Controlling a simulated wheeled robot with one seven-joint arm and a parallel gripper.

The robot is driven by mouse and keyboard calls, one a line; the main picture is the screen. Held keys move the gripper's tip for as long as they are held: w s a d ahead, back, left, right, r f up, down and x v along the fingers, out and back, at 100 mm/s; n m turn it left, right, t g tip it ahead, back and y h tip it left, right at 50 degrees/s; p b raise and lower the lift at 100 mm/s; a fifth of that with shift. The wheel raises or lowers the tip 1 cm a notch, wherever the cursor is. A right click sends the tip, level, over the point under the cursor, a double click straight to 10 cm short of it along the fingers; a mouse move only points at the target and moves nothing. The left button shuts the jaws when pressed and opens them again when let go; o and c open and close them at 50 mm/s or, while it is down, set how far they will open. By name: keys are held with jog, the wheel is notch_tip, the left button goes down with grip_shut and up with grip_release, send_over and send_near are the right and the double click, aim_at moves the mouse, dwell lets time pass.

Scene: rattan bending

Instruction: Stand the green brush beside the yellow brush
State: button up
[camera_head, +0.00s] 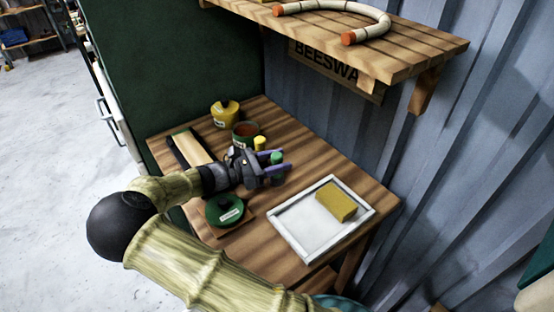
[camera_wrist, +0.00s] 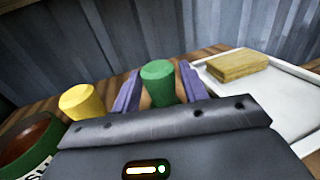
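The green brush (camera_head: 277,157) stands upright on the wooden table, and its round green end (camera_wrist: 158,85) shows between my two purple fingers in the wrist view. My gripper (camera_head: 273,165) is around the green brush. In the wrist view (camera_wrist: 160,88) a narrow gap appears on each side of it, so the fingers look open. The yellow brush (camera_head: 260,143) stands upright just to the left of the green one, a short gap apart. It also shows in the wrist view (camera_wrist: 82,102), outside my left finger. The lower parts of both brushes are hidden.
A white-rimmed tray (camera_head: 290,245) with a yellow block (camera_head: 337,205) lies at the right. A wooden shelf (camera_head: 430,47) overhangs the back.

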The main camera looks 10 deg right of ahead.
jog(key=shift+o, duration=0.2)
jog(key=shift+r, duration=0.1)
jog(key=shift+a, duration=0.15)
jog(key=a, duration=0.4)
jog(key=s+a, duration=0.1)
jog(key=a, duration=0.6)
jog(key=shift+s+a, duration=0.3)
jog(key=shift+a, duration=0.05)
